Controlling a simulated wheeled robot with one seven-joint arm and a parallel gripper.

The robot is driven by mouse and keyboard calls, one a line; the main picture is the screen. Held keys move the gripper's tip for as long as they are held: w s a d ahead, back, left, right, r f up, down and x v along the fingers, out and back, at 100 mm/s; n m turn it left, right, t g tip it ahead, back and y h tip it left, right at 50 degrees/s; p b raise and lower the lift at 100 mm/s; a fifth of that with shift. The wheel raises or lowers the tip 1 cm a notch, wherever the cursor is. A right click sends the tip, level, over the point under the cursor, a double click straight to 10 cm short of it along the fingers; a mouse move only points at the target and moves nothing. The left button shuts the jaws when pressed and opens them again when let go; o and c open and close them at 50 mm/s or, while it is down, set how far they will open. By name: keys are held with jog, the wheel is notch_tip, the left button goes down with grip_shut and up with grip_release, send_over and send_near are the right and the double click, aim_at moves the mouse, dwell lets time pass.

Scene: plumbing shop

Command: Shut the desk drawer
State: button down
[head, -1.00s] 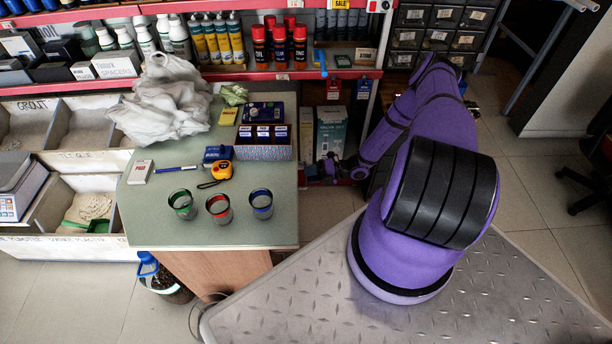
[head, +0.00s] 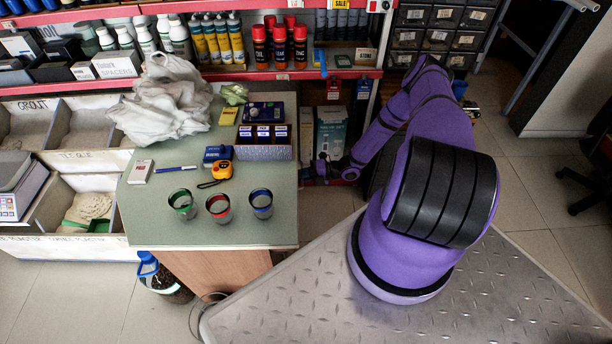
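The desk (head: 150,222) has a green top and a brown wooden side (head: 215,270) facing me. I cannot make out the desk drawer; the desk's right side lies low and mostly out of sight beside my arm. My gripper (head: 322,170) is at the desk's right edge, near the box stack, small and dark. Its fingers are too small and dark to tell open from shut, and I cannot tell whether it touches the desk.
On the desk are three cups (head: 219,207), an orange tape measure (head: 221,171), a blue pen (head: 176,169), a box of labelled blue packs (head: 264,142) and a crumpled white bag (head: 172,98). Shelves (head: 330,66) with bottles stand behind.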

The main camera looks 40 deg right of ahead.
jog(key=x, duration=0.2)
jog(key=r+x, duration=0.1)
jog(key=x, duration=0.4)
jog(key=shift+w+a+r, duration=0.25)
jog(key=shift+w+a, duration=0.1)
jog(key=shift+a, duration=0.1)
jog(key=c, duration=1.2)
grip_release()
jog(key=shift+w+a, duration=0.1)
jog(key=shift+c, duration=0.2)
jog(key=v, duration=1.1)
